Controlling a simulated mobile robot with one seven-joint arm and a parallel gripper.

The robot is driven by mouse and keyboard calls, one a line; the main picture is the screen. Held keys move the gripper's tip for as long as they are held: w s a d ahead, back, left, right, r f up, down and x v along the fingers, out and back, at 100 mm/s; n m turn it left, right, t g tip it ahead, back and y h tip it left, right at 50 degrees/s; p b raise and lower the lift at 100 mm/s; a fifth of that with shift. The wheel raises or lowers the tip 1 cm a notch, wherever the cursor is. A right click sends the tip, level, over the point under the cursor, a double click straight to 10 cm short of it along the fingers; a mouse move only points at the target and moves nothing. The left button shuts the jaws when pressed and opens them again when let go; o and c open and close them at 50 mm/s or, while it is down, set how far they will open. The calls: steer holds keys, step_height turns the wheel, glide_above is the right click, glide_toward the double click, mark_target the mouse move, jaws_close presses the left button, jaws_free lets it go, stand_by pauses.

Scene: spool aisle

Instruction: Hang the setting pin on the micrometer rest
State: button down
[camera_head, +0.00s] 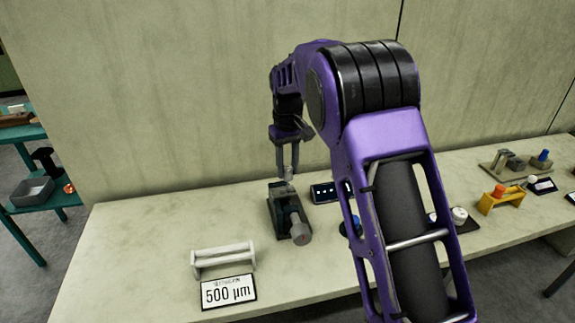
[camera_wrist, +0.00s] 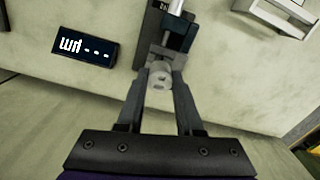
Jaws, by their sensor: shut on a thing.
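My gripper (camera_head: 289,172) is over the far end of a dark green bench micrometer (camera_head: 277,205) with a round grey knob at its near end. In the wrist view, my gripper (camera_wrist: 158,82) is shut on a small pale round piece, apparently the setting pin (camera_wrist: 160,77), seen nearly end on. It overlaps the end of the micrometer (camera_wrist: 174,36); I cannot tell whether they touch. A pale rest (camera_head: 223,258) with two end plates and bars stands empty nearer the front left, behind a white card reading 500 µm (camera_head: 228,291). The rest shows partly in the wrist view (camera_wrist: 275,15).
A dark display (camera_head: 324,192) lies right of the micrometer, also in the wrist view (camera_wrist: 85,47). A yellow stand (camera_head: 500,200) and grey blocks are farther right. A wall rises behind the bench (camera_head: 130,250). Teal shelves (camera_head: 45,200) stand left. Bench left of the rest is clear.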

mark_target(287, 178)
steer(key=shift+f+b, duration=1)
steer(key=shift+f, duration=1.1)
steer(key=shift+c, duration=2.4)
jaws_free()
steer(key=shift+r, duration=0.15)
step_height(287, 178, up, 17)
steer(key=p, duration=0.2)
steer(key=shift+p, duration=0.4)
steer(key=shift+r, duration=0.1)
